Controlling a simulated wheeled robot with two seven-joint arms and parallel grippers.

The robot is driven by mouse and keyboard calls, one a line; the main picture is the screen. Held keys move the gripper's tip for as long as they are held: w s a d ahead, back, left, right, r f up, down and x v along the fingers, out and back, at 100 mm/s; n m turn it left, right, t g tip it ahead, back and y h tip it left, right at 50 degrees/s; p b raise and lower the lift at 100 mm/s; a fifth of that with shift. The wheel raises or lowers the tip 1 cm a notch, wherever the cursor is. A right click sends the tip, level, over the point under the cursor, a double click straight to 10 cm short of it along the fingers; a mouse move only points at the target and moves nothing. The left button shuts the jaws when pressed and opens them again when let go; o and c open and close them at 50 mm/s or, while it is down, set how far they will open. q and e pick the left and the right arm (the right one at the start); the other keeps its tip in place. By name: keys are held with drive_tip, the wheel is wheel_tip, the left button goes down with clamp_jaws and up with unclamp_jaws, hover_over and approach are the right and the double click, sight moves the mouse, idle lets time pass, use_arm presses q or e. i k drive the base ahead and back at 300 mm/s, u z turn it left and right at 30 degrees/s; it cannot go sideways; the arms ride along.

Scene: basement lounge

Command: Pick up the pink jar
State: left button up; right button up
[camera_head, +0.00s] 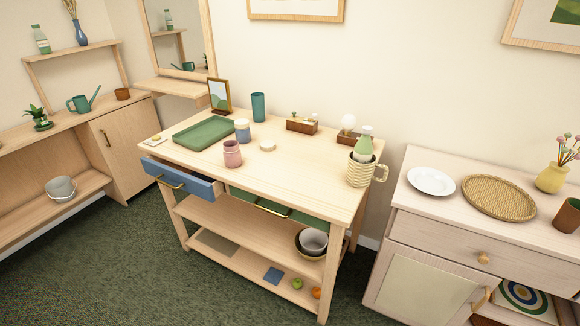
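The pink jar (232,155) stands upright on the wooden table (301,180), near its front edge and left of the middle. A green tray (203,133) lies behind it to the left. A blue and cream jar (242,131) stands close behind it, and a small round pale item (268,146) lies to its right. Neither of my grippers shows in the head view.
A blue drawer (178,181) sticks out at the front left. A teal cup (258,107), a picture frame (219,96) and wooden boxes (301,126) line the back. The front middle is clear.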

sight(232, 157)
drive_tip(key=z, duration=0.65)
drive_tip(key=k, duration=0.85)
drive_tip(key=z, duration=0.8)
drive_tip(key=i, duration=1.75)
drive_tip(key=u, duration=1.4)
drive_tip(key=i, duration=0.55)
drive_tip(key=u, duration=0.6)
